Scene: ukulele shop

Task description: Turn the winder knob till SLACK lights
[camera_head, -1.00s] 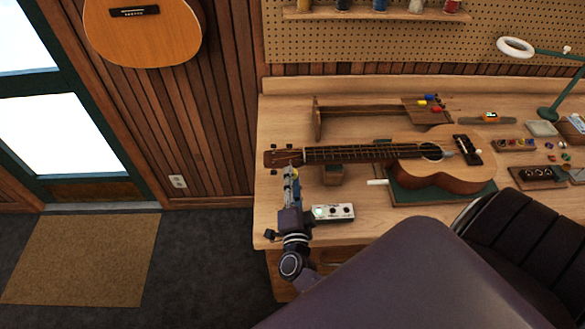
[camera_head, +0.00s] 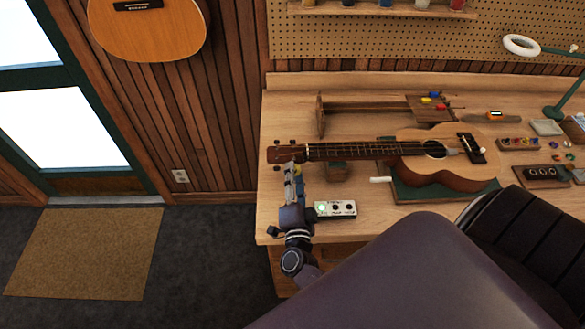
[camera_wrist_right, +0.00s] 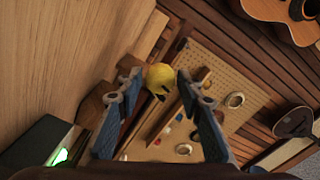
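The ukulele (camera_head: 425,165) lies on the workbench with its headstock (camera_head: 283,152) to the left. My right gripper (camera_head: 293,168) is at the headstock, in front of its lower edge. In the right wrist view, a round yellow knob (camera_wrist_right: 160,77) is between the tips of my right gripper (camera_wrist_right: 160,84). Its fingers stand apart, with narrow gaps showing beside the knob. A small white box (camera_head: 345,208) stands right of my gripper with a green light (camera_head: 321,209) lit. The light also shows in the right wrist view (camera_wrist_right: 62,155). The box's lettering is too small to read. My left gripper is not visible.
A green mat (camera_head: 410,193) lies under the ukulele's body, and a small wooden block (camera_head: 337,172) under its neck. A wooden rack (camera_head: 365,105) stands behind. Small parts trays (camera_head: 540,173) lie at the right.

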